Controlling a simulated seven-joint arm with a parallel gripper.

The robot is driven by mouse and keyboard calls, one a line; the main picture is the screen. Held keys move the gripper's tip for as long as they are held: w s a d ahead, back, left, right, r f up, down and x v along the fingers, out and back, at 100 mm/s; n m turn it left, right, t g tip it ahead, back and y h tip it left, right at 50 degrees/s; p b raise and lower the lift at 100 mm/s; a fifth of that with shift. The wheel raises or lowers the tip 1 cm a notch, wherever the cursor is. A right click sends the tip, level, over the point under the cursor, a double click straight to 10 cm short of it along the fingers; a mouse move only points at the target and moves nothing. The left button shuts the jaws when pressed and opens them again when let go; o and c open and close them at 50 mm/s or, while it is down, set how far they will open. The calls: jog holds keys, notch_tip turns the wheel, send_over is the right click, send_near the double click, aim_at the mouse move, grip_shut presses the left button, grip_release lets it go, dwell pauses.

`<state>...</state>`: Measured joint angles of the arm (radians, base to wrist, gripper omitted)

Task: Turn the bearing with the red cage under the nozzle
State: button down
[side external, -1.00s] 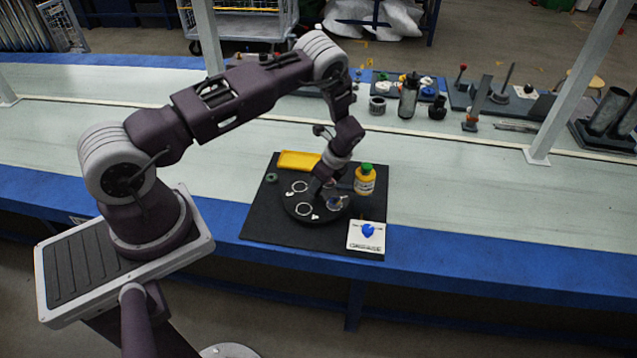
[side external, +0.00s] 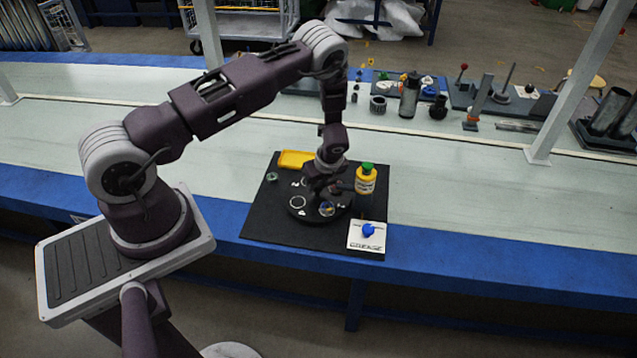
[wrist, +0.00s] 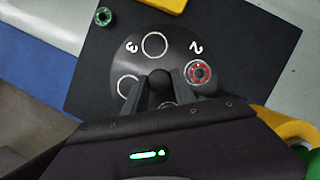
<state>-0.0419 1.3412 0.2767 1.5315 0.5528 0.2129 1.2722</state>
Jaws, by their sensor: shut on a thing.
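A round black turntable (side external: 340,212) with white rings and numbers sits on a black mat; it also shows in the wrist view (wrist: 180,40). The bearing with the red cage (wrist: 200,72) sits on it near the number 2, right of my fingers in the wrist view. In the side view a small bearing-like part (side external: 326,209) shows at the turntable's front. My gripper (wrist: 161,88) points down, shut on the dark knob (wrist: 160,80) at the turntable's centre. A white card marked GREASE with a blue piece (side external: 368,231) lies front right. I cannot make out a nozzle for certain.
A yellow bottle with a green cap (side external: 366,178) stands close right of the turntable. A yellow block (side external: 297,159) lies at the mat's back edge. A green ring-like part (side external: 272,177) lies at the mat's left. Other tools stand far back.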

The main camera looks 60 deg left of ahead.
aim_at(315, 203)
jog(key=shift+m+t, duration=0.8)
jog(key=shift+m, duration=1.2)
jog(key=shift+a+m+t+h, duration=0.1)
jog(key=shift+m+t+h, duration=0.3)
jog(key=shift+m, duration=1.3)
jog(key=c, duration=1)
grip_release()
jog(key=shift+s, duration=0.1)
jog(key=v, duration=0.7)
jog(key=shift+s+a+r, duration=0.1)
